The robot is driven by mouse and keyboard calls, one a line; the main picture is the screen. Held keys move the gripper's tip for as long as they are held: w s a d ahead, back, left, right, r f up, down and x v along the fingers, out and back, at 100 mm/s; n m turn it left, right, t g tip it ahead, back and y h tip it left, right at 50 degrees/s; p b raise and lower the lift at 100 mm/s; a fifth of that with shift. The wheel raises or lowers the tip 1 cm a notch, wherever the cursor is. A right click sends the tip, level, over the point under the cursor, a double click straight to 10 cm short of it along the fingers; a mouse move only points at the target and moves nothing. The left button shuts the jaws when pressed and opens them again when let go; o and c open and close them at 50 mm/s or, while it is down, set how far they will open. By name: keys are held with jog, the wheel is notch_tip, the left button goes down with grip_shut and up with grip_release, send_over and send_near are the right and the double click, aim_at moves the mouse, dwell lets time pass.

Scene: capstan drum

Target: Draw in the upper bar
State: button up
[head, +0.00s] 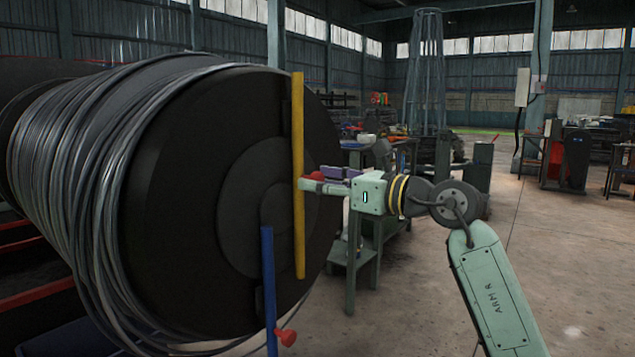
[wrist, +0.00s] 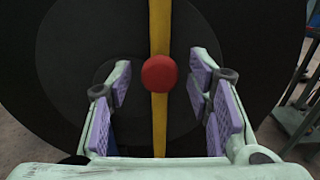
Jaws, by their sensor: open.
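The yellow upper bar (head: 298,225) stands upright across the drum's dark end face. In the wrist view the bar (wrist: 159,30) carries a round red knob (wrist: 159,73), which also shows in the head view (head: 316,176). My gripper (head: 308,185) is at the bar's middle height. In the wrist view my gripper (wrist: 161,82) is open, its purple-padded fingers on either side of the knob with gaps to both. The blue lower bar (head: 268,285) has its own red knob (head: 286,337) and stands lower left of my gripper.
The big drum (head: 195,180), wound with grey cable (head: 85,170), fills the left side. A green workbench (head: 350,260) stands behind my arm. The concrete floor (head: 575,265) to the right is open. More machines (head: 568,160) stand at the back right.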

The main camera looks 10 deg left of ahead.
jog(key=v, duration=1)
jog(key=shift+s+d, duration=0.15)
jog(key=shift+d, duration=0.2)
jog(key=shift+a, duration=0.1)
